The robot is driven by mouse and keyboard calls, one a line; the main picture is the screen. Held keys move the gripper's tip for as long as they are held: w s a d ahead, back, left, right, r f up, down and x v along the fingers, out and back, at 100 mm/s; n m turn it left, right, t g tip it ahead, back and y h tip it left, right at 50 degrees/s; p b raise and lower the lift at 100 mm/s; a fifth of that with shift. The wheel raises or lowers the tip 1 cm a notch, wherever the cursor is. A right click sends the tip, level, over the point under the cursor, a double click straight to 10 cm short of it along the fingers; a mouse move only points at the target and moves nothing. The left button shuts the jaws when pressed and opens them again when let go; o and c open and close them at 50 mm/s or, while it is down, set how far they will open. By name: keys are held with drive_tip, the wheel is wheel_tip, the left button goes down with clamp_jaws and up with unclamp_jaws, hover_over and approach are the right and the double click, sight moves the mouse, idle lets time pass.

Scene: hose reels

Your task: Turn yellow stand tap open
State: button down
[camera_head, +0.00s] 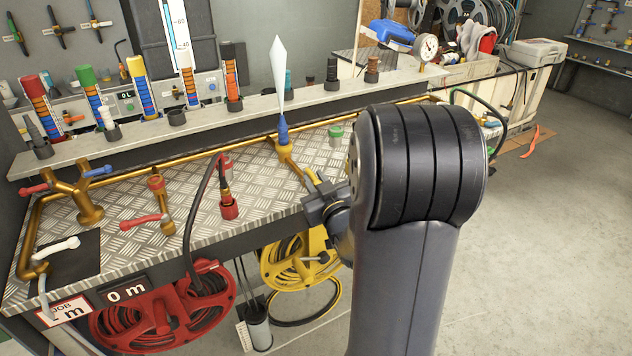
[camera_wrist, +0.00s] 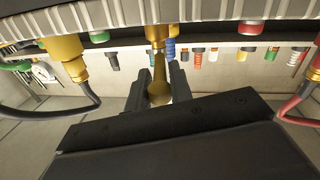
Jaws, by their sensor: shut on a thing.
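The brass tap body (camera_wrist: 157,33) is just beyond the fingertips, at the top of that picture. The lever's exact angle is hard to judge in the head view.
The red stand tap lever (camera_head: 144,221) is to the left. A yellow reel (camera_head: 284,268) and red reel (camera_head: 130,325) hang below. Open floor lies right.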

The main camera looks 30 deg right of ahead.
drive_tip(key=shift+d, duration=0.15)
drive_tip(key=shift+d+n+y+b, duration=0.25)
drive_tip(key=shift+n+y, duration=0.2)
drive_tip(key=shift+y, duration=0.15)
drive_tip(key=shift+d+n+y+b, duration=0.2)
drive_tip(key=shift+n+y, duration=0.25)
drive_tip(key=shift+y, duration=0.15)
drive_tip(key=shift+a, duration=0.1)
drive_tip(key=c, duration=1.4)
unclamp_jaws()
drive_tip(key=shift+c, duration=0.2)
drive_tip(key=s, duration=1.1)
drive_tip(key=shift+d, duration=0.3)
drive_tip(key=shift+w, duration=0.15)
